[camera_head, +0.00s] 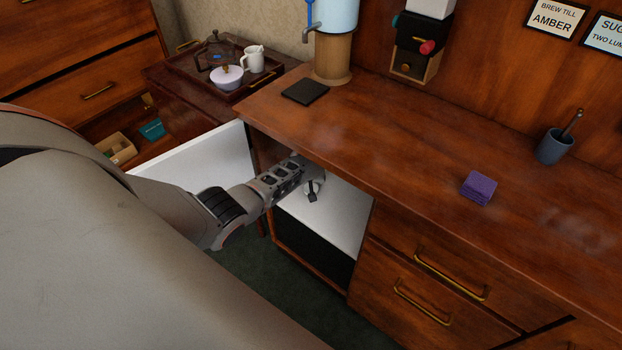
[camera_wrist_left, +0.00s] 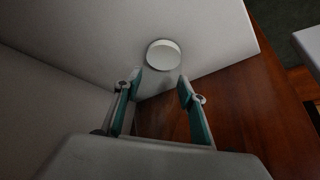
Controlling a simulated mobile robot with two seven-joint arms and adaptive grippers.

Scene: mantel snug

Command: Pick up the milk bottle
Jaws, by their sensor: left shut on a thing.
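My left arm reaches into the open white-lined compartment (camera_head: 335,215) under the counter. Its gripper (camera_head: 312,192) is inside, partly hidden by the counter edge. In the left wrist view, the left gripper (camera_wrist_left: 160,84) has its two teal-padded fingers either side of a pale body with a round white top (camera_wrist_left: 163,54), which I take to be the milk bottle. The gripper is shut on it. Most of the bottle is hidden, and I cannot tell whether it touches the compartment floor. My right gripper is in neither view.
The white-lined door (camera_head: 195,152) stands open to the left of my forearm. The wooden counter (camera_head: 400,150) overhangs the compartment, with a purple block (camera_head: 478,188) and a grey cup (camera_head: 555,146) on it. A tray (camera_head: 262,87) with teaware stands at back left.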

